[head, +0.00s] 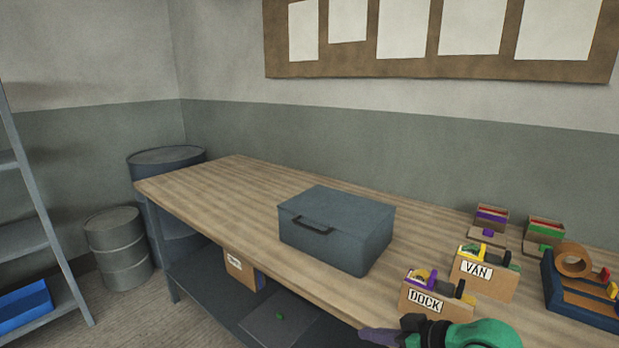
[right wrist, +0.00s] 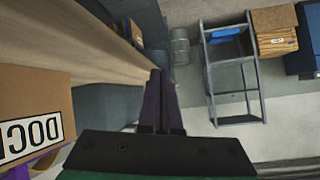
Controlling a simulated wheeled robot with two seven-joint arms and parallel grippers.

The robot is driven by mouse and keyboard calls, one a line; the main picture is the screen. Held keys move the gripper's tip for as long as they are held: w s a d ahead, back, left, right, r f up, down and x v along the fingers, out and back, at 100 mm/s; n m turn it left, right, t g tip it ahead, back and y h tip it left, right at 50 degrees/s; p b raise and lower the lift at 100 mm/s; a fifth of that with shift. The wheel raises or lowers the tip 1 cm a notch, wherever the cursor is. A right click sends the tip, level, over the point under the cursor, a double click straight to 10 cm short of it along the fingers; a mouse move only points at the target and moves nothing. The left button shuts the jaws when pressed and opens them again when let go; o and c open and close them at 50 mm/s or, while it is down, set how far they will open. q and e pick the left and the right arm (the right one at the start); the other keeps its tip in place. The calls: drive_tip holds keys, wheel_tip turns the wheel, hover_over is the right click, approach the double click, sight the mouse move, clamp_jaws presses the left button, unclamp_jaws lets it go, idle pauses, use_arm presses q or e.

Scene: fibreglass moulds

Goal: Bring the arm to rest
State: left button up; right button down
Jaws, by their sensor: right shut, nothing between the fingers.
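My right gripper (head: 380,337) shows at the bottom of the head view, in front of the workbench's front edge, below the box labelled DOCK. Its green and black wrist comes in from the lower right. In the right wrist view its two dark fingers (right wrist: 160,100) lie together, shut with nothing between them. The workbench (head: 225,190) has a wooden top. In the right wrist view the DOCK box (right wrist: 35,95) is close at the left, apart from the fingers. My left gripper is not in view.
A closed grey case (head: 335,230) stands mid-bench. The DOCK box (head: 430,300) and VAN box (head: 485,275) hold coloured items. A blue tray (head: 580,305) with a tape roll (head: 572,260) is at right. Drums (head: 117,245) and shelving (head: 25,240) stand left; floor between is clear.

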drive_tip(key=s+d+f+m+g+h, duration=0.2)
drive_tip(key=s+d+f+h, duration=0.25)
drive_tip(key=s+f, duration=0.45)
drive_tip(key=s+d+f+m+g+h, duration=0.2)
drive_tip(key=s+d+f+h, duration=0.1)
drive_tip(key=s+d+f, duration=0.45)
wheel_tip(320, 180, down, 18)
drive_tip(key=s+a+g+p, duration=0.1)
drive_tip(key=s+p, duration=0.1)
drive_tip(key=s, duration=0.1)
use_arm(q)
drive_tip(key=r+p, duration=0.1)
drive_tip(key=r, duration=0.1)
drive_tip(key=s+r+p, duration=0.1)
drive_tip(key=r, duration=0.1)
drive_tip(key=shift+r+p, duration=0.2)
drive_tip(key=shift+p, duration=0.1)
use_arm(e)
drive_tip(key=s+d+f+g, duration=0.1)
drive_tip(key=s+d+f, duration=0.1)
drive_tip(key=s+f, duration=1.2)
drive_tip(key=s, duration=0.3)
drive_tip(key=shift+d+f+g, duration=0.15)
drive_tip(key=shift+d+g, duration=0.15)
drive_tip(key=shift+g, duration=0.1)
drive_tip(key=shift+h, duration=0.25)
